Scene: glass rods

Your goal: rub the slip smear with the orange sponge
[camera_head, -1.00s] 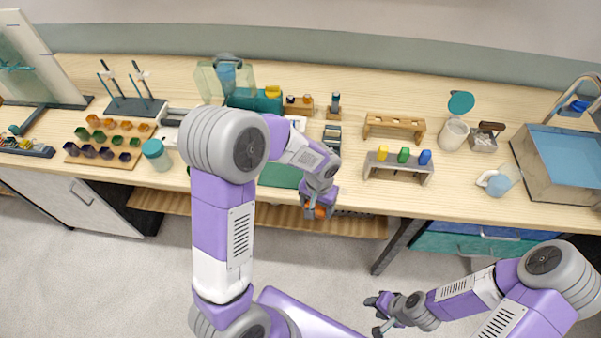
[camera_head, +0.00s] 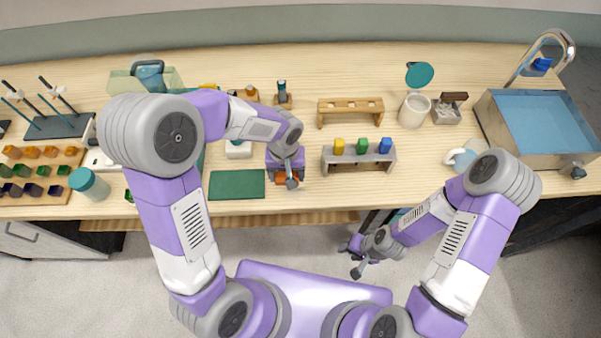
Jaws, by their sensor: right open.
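My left gripper (camera_head: 287,176) is over the bench's front part, just right of the dark green mat (camera_head: 237,185). It is shut on the orange sponge (camera_head: 282,180), of which only a small orange patch shows under the fingers. I cannot tell whether the sponge touches the bench top. I cannot make out the slip smear; the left arm and gripper cover part of the bench. My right gripper (camera_head: 356,257) is open and empty, in front of the bench and below its edge.
A grey rack (camera_head: 358,160) with yellow, green and blue pieces stands right of the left gripper, a wooden rack (camera_head: 350,108) behind it. A white mug (camera_head: 458,158), white pot (camera_head: 413,111) and water basin (camera_head: 487,122) stand farther right.

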